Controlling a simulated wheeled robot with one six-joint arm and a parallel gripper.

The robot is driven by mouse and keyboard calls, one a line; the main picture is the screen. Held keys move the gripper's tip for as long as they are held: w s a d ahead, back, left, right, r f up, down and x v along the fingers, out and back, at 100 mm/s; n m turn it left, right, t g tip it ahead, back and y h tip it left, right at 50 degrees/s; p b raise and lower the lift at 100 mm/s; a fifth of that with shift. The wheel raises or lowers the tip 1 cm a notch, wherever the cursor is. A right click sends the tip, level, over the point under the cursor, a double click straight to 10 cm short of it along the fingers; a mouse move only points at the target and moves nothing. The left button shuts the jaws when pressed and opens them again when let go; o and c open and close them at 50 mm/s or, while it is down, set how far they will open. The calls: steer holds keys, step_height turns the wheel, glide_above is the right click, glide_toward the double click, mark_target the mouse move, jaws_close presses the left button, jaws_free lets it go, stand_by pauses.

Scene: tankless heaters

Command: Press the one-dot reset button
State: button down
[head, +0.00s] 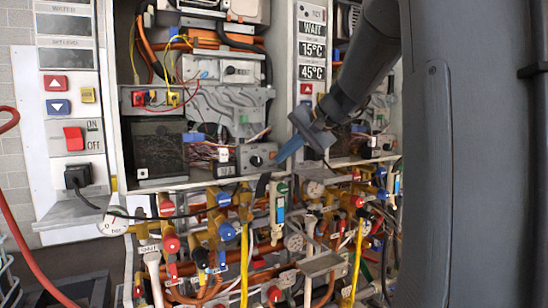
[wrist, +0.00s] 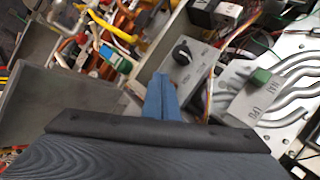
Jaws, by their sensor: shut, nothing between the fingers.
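No button with a readable single dot shows; the dot marks are too small to tell. Candidate buttons are a red one (head: 138,98) and a yellow one (head: 173,98) inside the left open heater, and a yellow one (head: 88,95) on the left white panel. My gripper (head: 280,160) has its blue fingers together and empty, just right of a grey box (head: 243,158) with a black knob (head: 256,161). In the wrist view the closed fingers (wrist: 160,78) point toward that box, left of the knob (wrist: 181,52). I cannot tell whether they touch it.
Orange pipes, coloured valves and a yellow hose (head: 244,265) crowd the area below the heaters. A red rocker switch (head: 74,138) and a black plug (head: 77,176) are at left. A second open heater stands behind my arm.

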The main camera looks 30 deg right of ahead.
steer(key=shift+w, duration=0.2)
steer(key=shift+w, duration=0.2)
steer(key=shift+w, duration=0.3)
stand_by(0.8)
steer(key=shift+w+r, duration=0.2)
steer(key=shift+r, duration=0.05)
stand_by(0.8)
steer(key=shift+s+f, duration=0.1)
steer(key=shift+s+d+f, duration=0.1)
steer(key=shift+s+f, duration=0.1)
steer(key=shift+f, duration=0.15)
steer(key=shift+s, duration=0.1)
steer(key=shift+s+d+f, duration=0.1)
steer(key=shift+s+f, duration=0.05)
